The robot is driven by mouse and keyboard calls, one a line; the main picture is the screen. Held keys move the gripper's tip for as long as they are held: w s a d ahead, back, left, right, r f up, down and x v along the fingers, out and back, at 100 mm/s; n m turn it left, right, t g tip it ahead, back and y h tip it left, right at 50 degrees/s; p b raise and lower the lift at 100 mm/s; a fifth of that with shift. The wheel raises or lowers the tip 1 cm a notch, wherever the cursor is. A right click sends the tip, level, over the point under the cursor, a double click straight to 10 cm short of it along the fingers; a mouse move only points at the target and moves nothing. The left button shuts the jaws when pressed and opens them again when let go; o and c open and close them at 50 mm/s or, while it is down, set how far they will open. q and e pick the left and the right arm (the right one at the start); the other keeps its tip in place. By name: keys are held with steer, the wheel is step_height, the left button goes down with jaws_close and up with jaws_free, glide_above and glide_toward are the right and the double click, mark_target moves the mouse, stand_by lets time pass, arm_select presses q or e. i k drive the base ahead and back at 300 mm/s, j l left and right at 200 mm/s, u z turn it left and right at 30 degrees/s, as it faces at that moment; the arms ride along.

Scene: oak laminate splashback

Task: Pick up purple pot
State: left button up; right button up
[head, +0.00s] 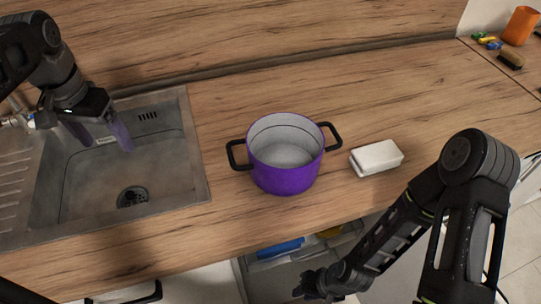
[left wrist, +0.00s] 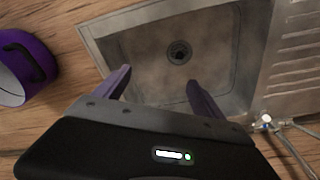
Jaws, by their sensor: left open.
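The purple pot (head: 284,178) stands upright on the wooden counter, right of the sink, with a pale interior that looks empty and two black side handles. Part of the pot also shows at the left edge of the left wrist view (left wrist: 38,62). My left gripper (head: 101,136) is open and empty over the sink, left of the pot and apart from it; its two purple fingers show in the left wrist view (left wrist: 158,80). My right gripper (head: 306,286) is low in front of the counter, below the pot; its fingers are too dark and small to read.
A metal sink (head: 188,150) with a drain is at left, its tap beside it. A white block-like item (head: 377,157) lies right of the pot. An open drawer (head: 262,268) below the counter holds blue and yellow things. An orange cup (head: 520,26) stands far right.

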mark_target(285, 150)
steer(key=k+l+z, duration=0.15)
steer(key=z, duration=0.2)
steer(key=k+l+z, duration=0.2)
steer(key=k+z, duration=0.2)
steer(key=k+l+z, duration=0.15)
steer(key=z, duration=0.2)
steer(key=l, duration=0.1)
